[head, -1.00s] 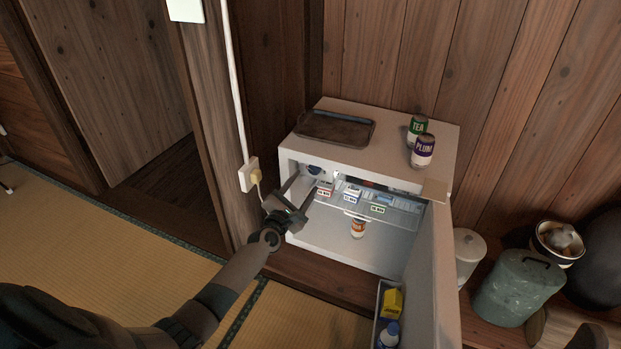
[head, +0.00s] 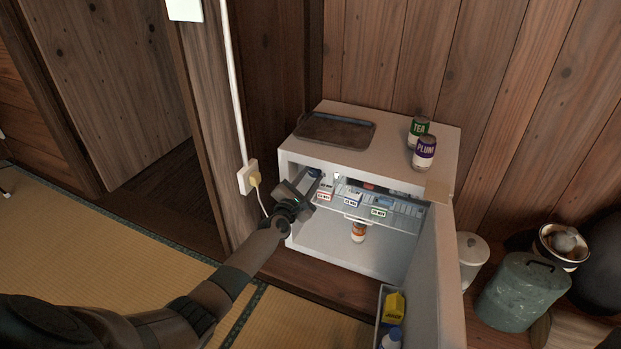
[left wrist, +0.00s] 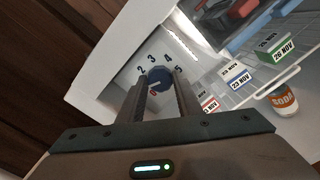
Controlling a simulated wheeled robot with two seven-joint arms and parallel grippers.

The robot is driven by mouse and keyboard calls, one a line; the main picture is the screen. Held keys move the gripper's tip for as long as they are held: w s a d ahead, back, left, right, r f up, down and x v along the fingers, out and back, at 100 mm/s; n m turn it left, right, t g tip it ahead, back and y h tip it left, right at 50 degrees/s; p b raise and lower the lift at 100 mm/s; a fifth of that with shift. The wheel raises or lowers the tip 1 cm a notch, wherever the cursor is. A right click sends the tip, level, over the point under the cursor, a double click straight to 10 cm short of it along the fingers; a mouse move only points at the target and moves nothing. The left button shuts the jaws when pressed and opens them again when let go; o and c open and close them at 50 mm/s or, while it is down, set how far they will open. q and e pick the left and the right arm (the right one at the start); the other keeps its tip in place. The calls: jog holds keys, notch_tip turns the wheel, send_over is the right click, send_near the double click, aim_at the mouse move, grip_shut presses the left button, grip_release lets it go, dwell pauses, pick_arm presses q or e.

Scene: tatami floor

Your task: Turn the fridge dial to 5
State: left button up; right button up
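The fridge (head: 430,172) stands open, its door (head: 436,270) swung out toward me. The dark blue dial (left wrist: 159,77) is on the inner wall, with the numbers 2, 3, 4 and 5 around its upper side. A small red mark shows at the dial's lower left; I cannot tell which number it matches. The dial also shows in the head view (head: 315,172), partly behind my fingers. My left gripper (left wrist: 160,92) is open, its fingertips spread at either side of the dial's near edge. I cannot tell whether they touch it. My right gripper is out of view.
Small dated cartons (head: 352,194) stand on the wire shelf right of the dial, with a soda can (head: 358,231) below. A tray (head: 336,131), a tea can (head: 418,129) and a plum can (head: 425,153) sit on top. The door shelf holds a yellow carton (head: 393,307).

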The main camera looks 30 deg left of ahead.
pick_arm(q)
jog(key=shift+c, duration=1)
